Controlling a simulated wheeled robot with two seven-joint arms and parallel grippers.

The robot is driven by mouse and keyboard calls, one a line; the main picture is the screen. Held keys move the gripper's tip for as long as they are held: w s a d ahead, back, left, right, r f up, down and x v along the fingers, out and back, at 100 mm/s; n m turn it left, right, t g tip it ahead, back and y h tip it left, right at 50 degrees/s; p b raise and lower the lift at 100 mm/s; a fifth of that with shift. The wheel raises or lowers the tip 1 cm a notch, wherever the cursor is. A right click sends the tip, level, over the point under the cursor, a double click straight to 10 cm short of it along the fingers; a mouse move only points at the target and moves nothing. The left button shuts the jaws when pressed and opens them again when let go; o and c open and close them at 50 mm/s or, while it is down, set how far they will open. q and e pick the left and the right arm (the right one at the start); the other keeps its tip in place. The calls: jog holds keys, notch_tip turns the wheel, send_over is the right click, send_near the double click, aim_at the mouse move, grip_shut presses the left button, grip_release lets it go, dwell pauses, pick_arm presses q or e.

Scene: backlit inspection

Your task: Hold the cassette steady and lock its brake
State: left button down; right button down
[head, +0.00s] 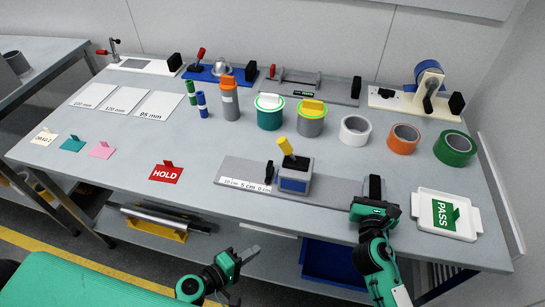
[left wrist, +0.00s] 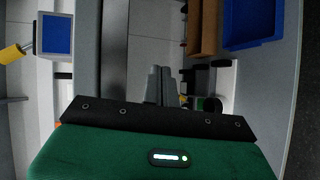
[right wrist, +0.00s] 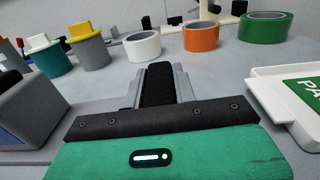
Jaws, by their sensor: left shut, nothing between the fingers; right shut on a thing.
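The cassette (head: 295,178), a grey block with a blue face, sits on a long grey base (head: 235,170) with a centimetre scale. Its yellow brake lever (head: 286,146) tilts up and to the left. The cassette's blue face shows in the left wrist view (left wrist: 55,35), and its grey side is in the right wrist view (right wrist: 30,105). My right gripper (head: 374,200) is shut on a black upright grip (right wrist: 156,82) at the base's right end. My left gripper (head: 250,254) is shut and empty, in front of the table's front edge, apart from the cassette.
A black post (head: 269,173) stands on the base left of the cassette. A white tray (head: 425,222) with a green PASS card is right of my right gripper. Tape rolls and canisters stand behind. A red HOLD card (head: 166,173) lies left. A blue bin (head: 330,263) is below.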

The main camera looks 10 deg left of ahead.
aim_at(288, 150)
jog(key=shift+s+f, duration=0.1)
jog(key=shift+f, duration=0.2)
pick_arm(q)
jog(key=w+a+r+n+t+h, duration=0.1)
jog(key=w+a+r+n+t, duration=0.15)
jog(key=r, duration=0.75)
jog(key=w+a+r+n+t+h, duration=0.1)
jog(key=a+r+n+t, duration=0.2)
jog(key=r, duration=0.7)
jog(key=x, duration=1.4)
jog(key=shift+d+r+t, duration=0.3)
jog(key=shift+d+t, duration=0.05)
jog(key=shift+d, duration=0.1)
